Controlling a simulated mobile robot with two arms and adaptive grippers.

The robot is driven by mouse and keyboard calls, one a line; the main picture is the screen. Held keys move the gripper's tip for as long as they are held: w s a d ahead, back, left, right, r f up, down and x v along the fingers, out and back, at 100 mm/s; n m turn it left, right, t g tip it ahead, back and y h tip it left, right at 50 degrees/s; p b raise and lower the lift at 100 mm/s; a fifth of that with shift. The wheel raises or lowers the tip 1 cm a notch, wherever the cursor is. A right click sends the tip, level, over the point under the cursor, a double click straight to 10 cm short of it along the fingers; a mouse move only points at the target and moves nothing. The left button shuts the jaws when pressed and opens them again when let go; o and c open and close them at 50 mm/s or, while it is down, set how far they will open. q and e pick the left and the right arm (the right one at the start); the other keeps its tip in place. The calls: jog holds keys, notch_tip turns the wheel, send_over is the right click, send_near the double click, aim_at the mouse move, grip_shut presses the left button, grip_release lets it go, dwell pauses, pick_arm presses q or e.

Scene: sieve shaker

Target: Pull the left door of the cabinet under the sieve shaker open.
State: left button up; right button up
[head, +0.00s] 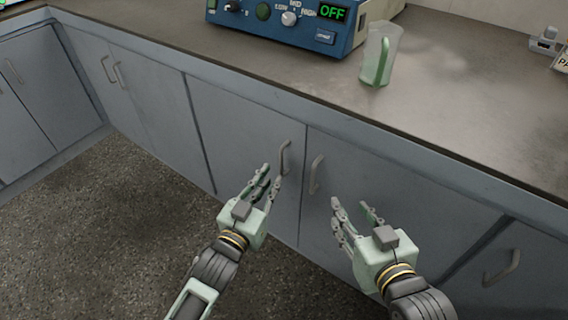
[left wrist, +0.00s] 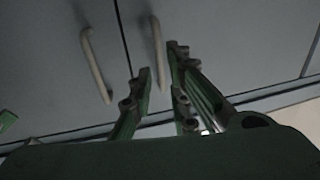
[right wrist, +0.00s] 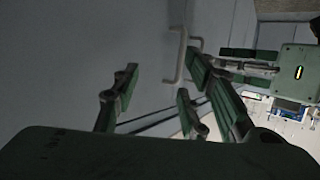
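The left door (head: 240,130) of the cabinet under the blue sieve shaker (head: 285,22) is grey and looks shut. Its upright bar handle (head: 284,158) is near its right edge. My left gripper (head: 266,182) is open just in front of this handle. In the left wrist view the handle (left wrist: 157,42) shows near the gap between the fingertips (left wrist: 160,65); I cannot tell whether they touch it. My right gripper (head: 354,212) is open and empty, in front of the right door (head: 390,190). The right door's handle (head: 316,174) stands to its upper left.
The countertop (head: 470,110) overhangs the doors, with a clear, green-tinted jug (head: 379,55) near its front edge. Other grey cabinets (head: 135,85) stand to the left, and another handle (head: 502,268) is at the lower right. The speckled floor (head: 110,240) at the left is clear.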

aim_at(281, 164)
pick_arm(q)
jog(key=shift+b+x, duration=0.9)
jog(key=shift+x, duration=2.55)
pick_arm(e)
notch_tip(281, 164, up, 10)
jog(key=w+a+t+y, duration=0.1)
jog(key=t, duration=0.4)
jog(key=shift+w+a+f+y, duration=0.25)
jog(key=shift+w+a+y, duration=0.05)
jog(key=shift+a+y, duration=0.1)
pick_arm(q)
jog(key=shift+c, duration=0.3)
grip_shut()
